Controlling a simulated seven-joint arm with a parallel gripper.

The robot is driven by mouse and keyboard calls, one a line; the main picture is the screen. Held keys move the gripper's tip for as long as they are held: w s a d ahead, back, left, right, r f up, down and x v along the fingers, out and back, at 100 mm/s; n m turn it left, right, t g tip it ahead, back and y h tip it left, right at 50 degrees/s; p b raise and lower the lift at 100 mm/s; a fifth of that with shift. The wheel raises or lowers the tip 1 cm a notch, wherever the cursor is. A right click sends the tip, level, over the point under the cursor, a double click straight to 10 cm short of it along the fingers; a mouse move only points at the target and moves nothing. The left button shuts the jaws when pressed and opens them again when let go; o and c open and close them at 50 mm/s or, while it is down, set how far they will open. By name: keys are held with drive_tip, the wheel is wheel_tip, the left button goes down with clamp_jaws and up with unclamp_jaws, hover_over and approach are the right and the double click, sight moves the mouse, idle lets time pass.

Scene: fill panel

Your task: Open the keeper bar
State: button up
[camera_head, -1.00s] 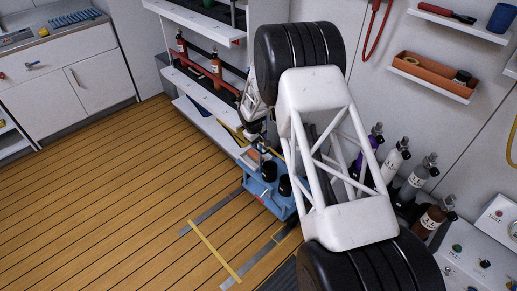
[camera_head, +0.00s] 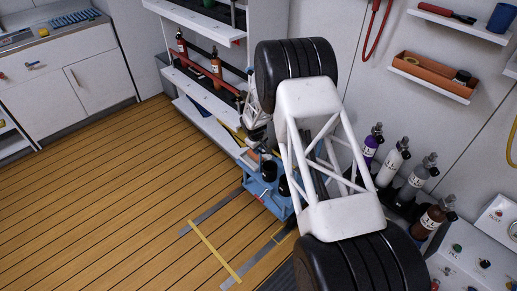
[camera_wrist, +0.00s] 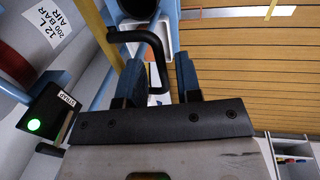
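In the wrist view a yellow bar (camera_wrist: 97,35) runs along the upper left, and a black bent handle (camera_wrist: 152,40) reaches from it towards my gripper. This looks like the keeper bar, though its full length is not in view. My gripper (camera_wrist: 158,68) has two blue fingers standing apart. The lower leg of the handle shows between them, with what looks like a gap on each side. In the head view my gripper end (camera_head: 256,140) is small and partly hidden, above the blue cart (camera_head: 265,190). The handle cannot be made out there.
A cylinder labelled 12 L air (camera_wrist: 50,22) and a black box with a green light (camera_wrist: 50,120) lie left in the wrist view. Several bottles (camera_head: 421,175) stand right of my arm. The rack with a red bar (camera_head: 205,77) is behind. The wooden floor (camera_head: 110,190) at left is clear.

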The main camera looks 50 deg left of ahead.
clamp_jaws()
drive_tip(key=shift+s, duration=0.15)
drive_tip(key=s+d+n+y, duration=0.1)
drive_tip(key=s+d+n, duration=0.7)
drive_tip(key=s, duration=0.5)
drive_tip(key=s+d+n+g, duration=0.1)
drive_tip(key=s+d+n, duration=0.1)
drive_tip(key=d+n, duration=0.2)
drive_tip(key=s+d+n+y, duration=0.1)
drive_tip(key=d+n, duration=0.4)
drive_tip(key=d, duration=0.6)
drive_tip(key=shift+s+g, duration=0.4)
drive_tip(key=shift+s, duration=0.45)
